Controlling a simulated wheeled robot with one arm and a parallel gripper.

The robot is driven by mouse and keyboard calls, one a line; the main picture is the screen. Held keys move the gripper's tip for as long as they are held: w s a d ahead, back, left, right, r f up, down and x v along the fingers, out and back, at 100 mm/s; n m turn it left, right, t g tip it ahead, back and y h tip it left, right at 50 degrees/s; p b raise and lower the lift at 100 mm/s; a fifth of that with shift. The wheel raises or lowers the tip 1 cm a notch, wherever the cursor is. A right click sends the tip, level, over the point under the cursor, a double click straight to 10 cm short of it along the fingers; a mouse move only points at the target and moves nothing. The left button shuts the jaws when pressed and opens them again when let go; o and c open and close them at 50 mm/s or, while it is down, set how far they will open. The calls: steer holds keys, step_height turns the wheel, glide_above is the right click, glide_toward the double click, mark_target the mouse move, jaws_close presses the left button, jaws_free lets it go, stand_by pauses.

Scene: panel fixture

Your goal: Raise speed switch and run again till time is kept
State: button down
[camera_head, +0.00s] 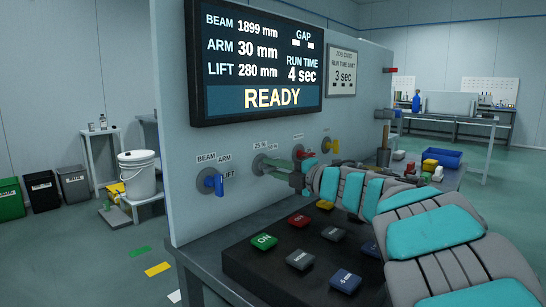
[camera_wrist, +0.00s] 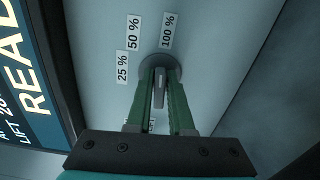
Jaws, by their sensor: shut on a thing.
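The speed switch (camera_wrist: 159,88) is a grey rotary knob on the panel, with labels 25 %, 50 % and 100 % around it in the wrist view. My gripper (camera_wrist: 160,80) is shut on it, a green finger on each side. I cannot tell which label it points to. In the head view my gripper (camera_head: 278,166) reaches the panel at this knob and covers most of it. The display (camera_head: 255,60) reads READY, run time 4 sec, beam 1899 mm, arm 30 mm, lift 280 mm. The job card (camera_head: 342,72) gives a run time limit of 3 sec.
A blue selector (camera_head: 215,182) marked BEAM, ARM, LIFT sits left of my gripper. Below, a dark console (camera_head: 260,272) carries several buttons, including a green ON button (camera_head: 264,241). My arm covers its right side.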

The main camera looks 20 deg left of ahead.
steer(key=shift+m+p, duration=0.45)
steer(key=shift+m, duration=0.15)
steer(key=c, duration=0.9)
jaws_free()
steer(key=shift+d, duration=0.1)
steer(key=v, duration=0.7)
steer(key=shift+s+d+b, duration=0.15)
steer(key=shift+d+b, duration=0.1)
steer(key=shift+b, duration=0.15)
